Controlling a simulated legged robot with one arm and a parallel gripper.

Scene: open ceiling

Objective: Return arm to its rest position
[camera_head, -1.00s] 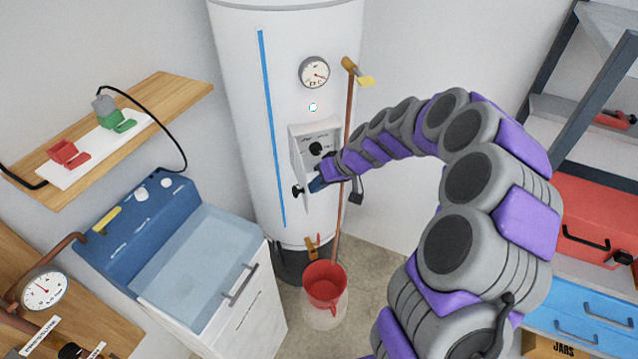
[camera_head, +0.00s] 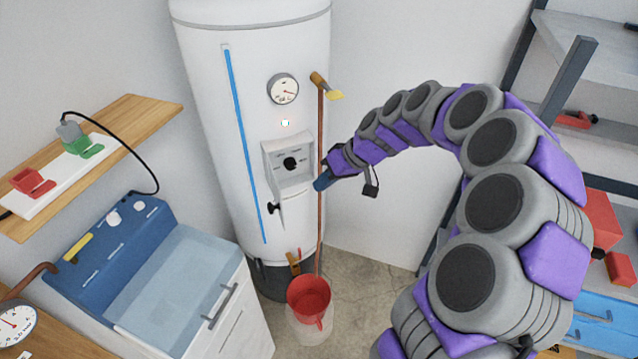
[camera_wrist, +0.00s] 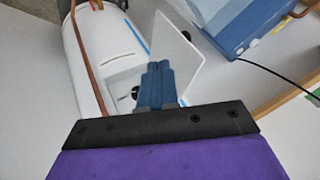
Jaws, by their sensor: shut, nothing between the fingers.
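My purple and grey arm reaches in from the right in the head view, arched over the floor. My gripper (camera_head: 322,182) has blue fingers and is at the right of the control box (camera_head: 290,163) on the white water tank (camera_head: 262,60), apart from the dial. In the wrist view, the blue fingers of my gripper (camera_wrist: 157,85) are together and hold nothing. Beyond them the box's white panel (camera_wrist: 182,55) stands open. The tank (camera_wrist: 85,75) shows on its side at the left.
A copper pipe (camera_head: 321,130) runs down beside the tank, close to my gripper. A blue and white washer (camera_head: 165,275) is at the left. Shelving (camera_head: 568,75) with red and blue boxes is at the right.

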